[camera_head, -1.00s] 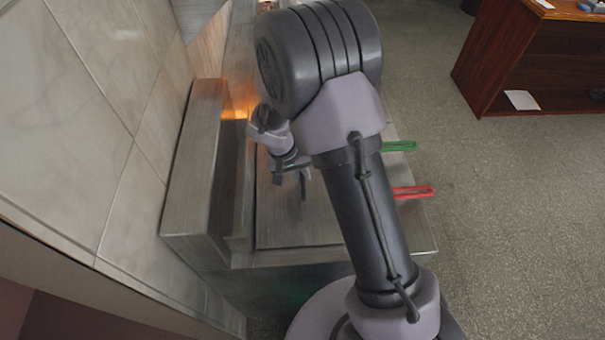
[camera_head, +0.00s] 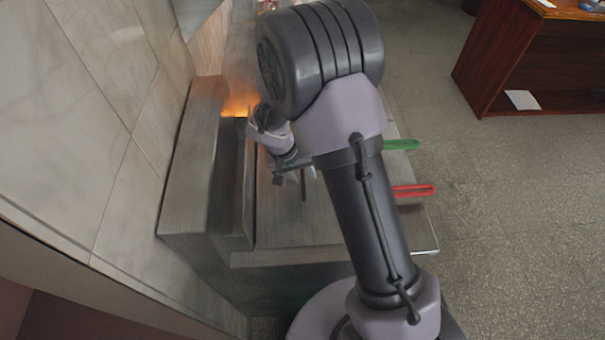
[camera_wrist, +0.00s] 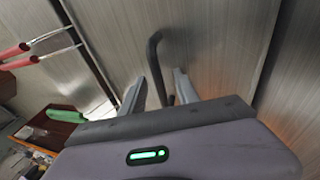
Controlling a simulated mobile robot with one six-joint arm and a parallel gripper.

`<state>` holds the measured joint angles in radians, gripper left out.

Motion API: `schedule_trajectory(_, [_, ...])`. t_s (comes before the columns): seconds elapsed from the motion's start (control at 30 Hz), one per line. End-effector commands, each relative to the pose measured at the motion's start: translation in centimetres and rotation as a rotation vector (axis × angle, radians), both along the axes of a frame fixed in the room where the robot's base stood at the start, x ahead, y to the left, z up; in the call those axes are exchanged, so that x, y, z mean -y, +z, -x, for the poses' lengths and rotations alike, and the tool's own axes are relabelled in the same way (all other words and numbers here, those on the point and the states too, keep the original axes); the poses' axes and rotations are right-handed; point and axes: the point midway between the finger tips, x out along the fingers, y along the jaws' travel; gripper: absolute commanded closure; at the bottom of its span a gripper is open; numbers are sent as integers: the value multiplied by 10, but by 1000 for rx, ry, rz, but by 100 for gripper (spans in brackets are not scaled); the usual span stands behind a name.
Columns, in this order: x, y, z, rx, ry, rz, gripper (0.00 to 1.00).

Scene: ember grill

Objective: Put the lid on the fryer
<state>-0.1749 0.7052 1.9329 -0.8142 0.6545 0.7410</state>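My gripper (camera_head: 304,178) is low over a flat grey metal panel (camera_head: 285,230), which looks like the lid; my arm hides much of it in the head view. In the wrist view, the two fingers of my gripper (camera_wrist: 158,88) stand apart. A dark arched handle (camera_wrist: 153,52) rises from the brushed panel (camera_wrist: 215,50) and shows between the fingers. I see no finger pressed against it. The fryer's opening is not clearly visible. A red handle (camera_head: 413,190) and a green handle (camera_head: 401,145) stick out past the right edge of the metal unit.
A tiled wall (camera_head: 90,120) and a raised metal ledge (camera_head: 190,170) bound the left. An orange glow (camera_head: 236,106) shows behind the ledge. A brown wooden shelf unit (camera_head: 530,60) stands at the upper right. The floor (camera_head: 510,220) on the right is clear.

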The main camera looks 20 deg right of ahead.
Motion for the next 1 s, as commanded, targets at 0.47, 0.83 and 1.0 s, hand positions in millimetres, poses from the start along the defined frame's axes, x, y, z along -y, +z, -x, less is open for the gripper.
schedule_trajectory(0.47, [-9, 31, 2, 2, 1, -1, 63])
schedule_trajectory(0.83, [-44, 138, 12, 3, 1, -1, 63])
schedule_trajectory(1.0, [-53, 161, 15, 0, 0, -1, 63])
